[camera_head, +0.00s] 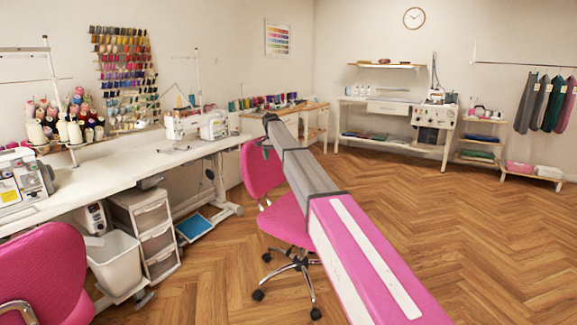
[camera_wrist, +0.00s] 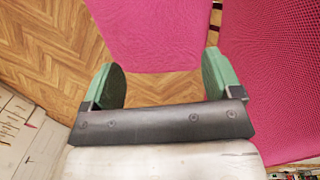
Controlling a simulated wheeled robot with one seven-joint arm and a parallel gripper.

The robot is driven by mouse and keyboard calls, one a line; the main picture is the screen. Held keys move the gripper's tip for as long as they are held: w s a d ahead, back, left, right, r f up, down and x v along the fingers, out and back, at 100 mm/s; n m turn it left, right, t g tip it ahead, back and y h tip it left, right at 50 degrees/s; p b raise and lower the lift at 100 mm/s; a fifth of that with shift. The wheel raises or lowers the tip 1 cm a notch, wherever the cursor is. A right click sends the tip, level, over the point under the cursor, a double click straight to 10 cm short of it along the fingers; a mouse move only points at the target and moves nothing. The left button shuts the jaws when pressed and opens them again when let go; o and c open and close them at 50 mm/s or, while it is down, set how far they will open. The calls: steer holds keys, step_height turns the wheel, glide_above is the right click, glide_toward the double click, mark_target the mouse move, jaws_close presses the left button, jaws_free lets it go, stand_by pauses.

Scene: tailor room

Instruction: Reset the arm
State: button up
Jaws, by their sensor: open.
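In the wrist view my gripper (camera_wrist: 160,88) is open, with its two green fingers wide apart and nothing between them. Beyond the fingers are the pink chair (camera_wrist: 160,35) and the wood floor. In the head view my pink and grey arm reaches from the lower right up toward the middle, in front of the pink swivel chair (camera_head: 284,215). The gripper end of the arm is near the chair's backrest and is hard to make out there.
A white sewing table (camera_head: 130,165) with machines and thread spools runs along the left. Another pink chair (camera_head: 48,265), a white bin (camera_head: 113,262) and a drawer unit (camera_head: 150,235) stand by it. A white workbench (camera_head: 395,110) stands at the back. The floor at right (camera_head: 490,240) is clear.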

steer(key=s+d+f+n, duration=0.1)
steer(key=s+d+f, duration=0.7)
steer(key=s+f, duration=0.3)
steer(key=s+d+f+n, duration=0.2)
steer(key=s+d+f, duration=0.6)
steer(key=s, duration=0.4)
steer(key=s+d+f+n, duration=0.1)
steer(key=s+d+f, duration=0.2)
steer(key=s, duration=0.7)
steer(key=s+d+f, duration=0.3)
steer(key=s+f, duration=0.1)
steer(key=s, duration=0.6)
steer(key=s+d+f+n+y, duration=0.1)
steer(key=s+d+f, duration=0.3)
steer(key=s, duration=0.6)
steer(key=shift+s+n+t, duration=0.3)
steer(key=shift+s, duration=0.05)
